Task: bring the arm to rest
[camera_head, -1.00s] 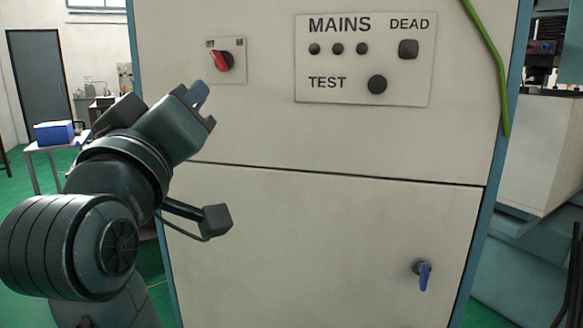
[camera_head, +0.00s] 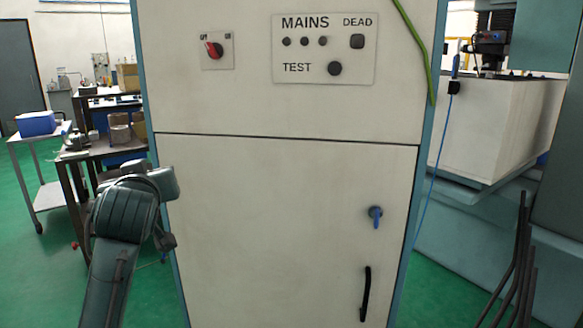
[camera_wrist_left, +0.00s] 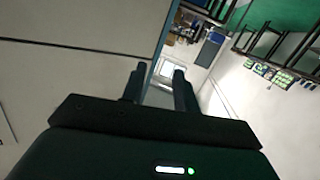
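My left arm (camera_head: 125,215) is folded low at the left of the head view, in front of the cabinet's lower left edge. Its fingers cannot be made out there. In the left wrist view my left gripper (camera_wrist_left: 158,75) has its two dark fingers apart, with nothing seen between them. The pale cabinet (camera_head: 285,185) stands ahead, with a red rotary switch (camera_head: 213,49), a MAINS/TEST panel (camera_head: 325,50), a blue-handled latch (camera_head: 376,215) and a black handle (camera_head: 366,293). My right gripper is not in view.
A trolley with a blue box (camera_head: 36,123) and a workbench (camera_head: 100,155) stand left of the cabinet. A machine (camera_head: 480,125) with a hanging blue cable is at right, with dark rods (camera_head: 522,255) at front right. Green floor shows on both sides.

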